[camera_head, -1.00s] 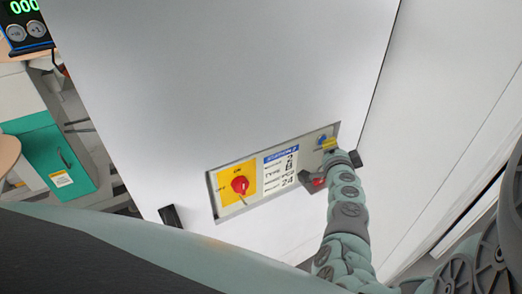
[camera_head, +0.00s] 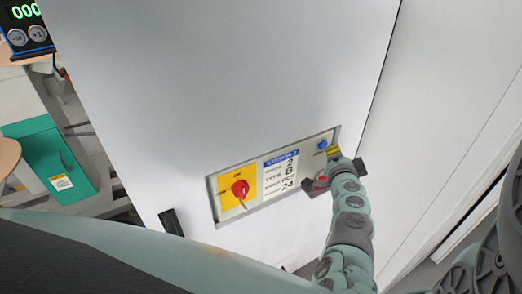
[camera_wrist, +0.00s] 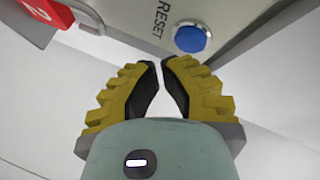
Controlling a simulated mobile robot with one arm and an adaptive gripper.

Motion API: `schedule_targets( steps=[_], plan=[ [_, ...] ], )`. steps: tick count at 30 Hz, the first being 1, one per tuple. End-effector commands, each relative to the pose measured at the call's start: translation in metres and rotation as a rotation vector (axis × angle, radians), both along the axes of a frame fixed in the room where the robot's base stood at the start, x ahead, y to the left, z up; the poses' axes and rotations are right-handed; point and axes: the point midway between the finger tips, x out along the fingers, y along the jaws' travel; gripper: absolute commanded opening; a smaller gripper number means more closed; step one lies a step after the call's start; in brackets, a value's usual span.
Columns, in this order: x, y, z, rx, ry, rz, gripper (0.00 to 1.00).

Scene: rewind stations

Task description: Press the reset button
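The reset button (camera_wrist: 189,38) is a round blue button on a grey panel, with the word RESET beside it in the wrist view. It also shows in the head view as a small blue dot (camera_head: 322,145) at the panel's upper right. My gripper (camera_wrist: 159,62) has yellow ribbed fingers with dark pads. Its fingertips are nearly together, with a narrow gap and nothing between them. In the wrist view the tips lie just below and left of the button. In the head view my gripper (camera_head: 333,151) is close beside the button; I cannot tell the exact distance.
The panel (camera_head: 255,205) is set in a large pale cabinet (camera_head: 220,80). It holds a red rotary switch (camera_head: 239,188) on a yellow plate, a label (camera_head: 281,175) and a red part (camera_wrist: 28,22) near my gripper. A teal cabinet (camera_head: 50,150) stands at left.

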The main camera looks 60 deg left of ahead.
Motion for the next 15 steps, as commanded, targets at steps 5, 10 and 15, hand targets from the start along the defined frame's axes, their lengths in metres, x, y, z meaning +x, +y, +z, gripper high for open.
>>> schedule_targets(
  steps=[5, 10, 15],
  plan=[
    [0.001, -0.007, -0.001, 0.0, 0.0, -0.005, 0.0],
    [-0.001, -0.022, -0.001, -0.002, 0.001, -0.005, 0.0],
    [-0.001, -0.039, -0.002, -0.001, 0.0, -0.007, 0.0]
  ],
)
